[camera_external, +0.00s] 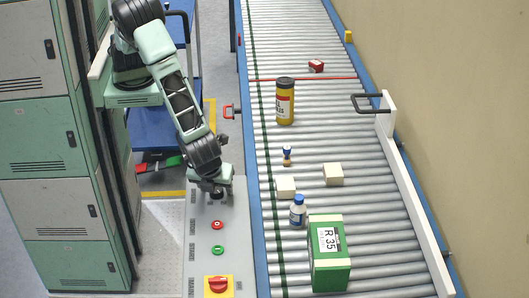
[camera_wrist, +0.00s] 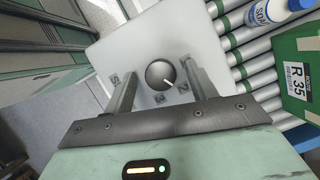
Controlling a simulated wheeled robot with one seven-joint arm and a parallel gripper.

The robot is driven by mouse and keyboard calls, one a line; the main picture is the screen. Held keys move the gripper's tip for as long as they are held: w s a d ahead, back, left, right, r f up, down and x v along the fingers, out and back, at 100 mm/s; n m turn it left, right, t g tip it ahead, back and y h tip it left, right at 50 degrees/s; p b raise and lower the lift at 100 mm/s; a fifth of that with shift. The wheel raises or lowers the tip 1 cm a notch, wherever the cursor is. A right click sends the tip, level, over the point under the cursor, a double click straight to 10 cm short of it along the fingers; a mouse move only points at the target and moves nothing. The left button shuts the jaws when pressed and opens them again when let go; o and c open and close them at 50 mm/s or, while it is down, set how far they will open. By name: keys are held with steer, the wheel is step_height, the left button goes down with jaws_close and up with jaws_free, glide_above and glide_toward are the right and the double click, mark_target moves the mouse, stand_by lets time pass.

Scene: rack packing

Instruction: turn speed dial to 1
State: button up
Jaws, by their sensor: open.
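The speed dial (camera_wrist: 161,75) is a round dark grey knob on a light control panel (camera_wrist: 125,48). Its white pointer mark points to the lower right in the wrist view.
The panel also has a red button (camera_external: 217,225), a green button (camera_external: 217,250) and a red main switch (camera_external: 218,284) on yellow. A roller conveyor (camera_external: 300,55) on the right carries a green box (camera_external: 330,270), a bottle (camera_external: 298,212) and other items. Cabinets (camera_external: 55,195) stand on the left.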

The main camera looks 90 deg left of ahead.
steer(key=c, duration=1)
steer(key=n+g+p, duration=0.1)
steer(key=n, duration=0.3)
steer(key=shift+w+r+n+g+p, duration=0.1)
steer(key=shift+w+n+g+p, duration=0.1)
steer(key=shift+n+g+p, duration=0.2)
steer(key=n+g, duration=0.1)
steer(key=n, duration=0.2)
steer(key=n+g, duration=0.1)
steer(key=n, duration=0.2)
steer(key=shift+w+h+p, duration=0.1)
steer(key=shift+h+p, duration=0.2)
steer(key=shift+h, duration=0.1)
steer(key=shift+n, duration=0.4)
steer(key=o, duration=1)
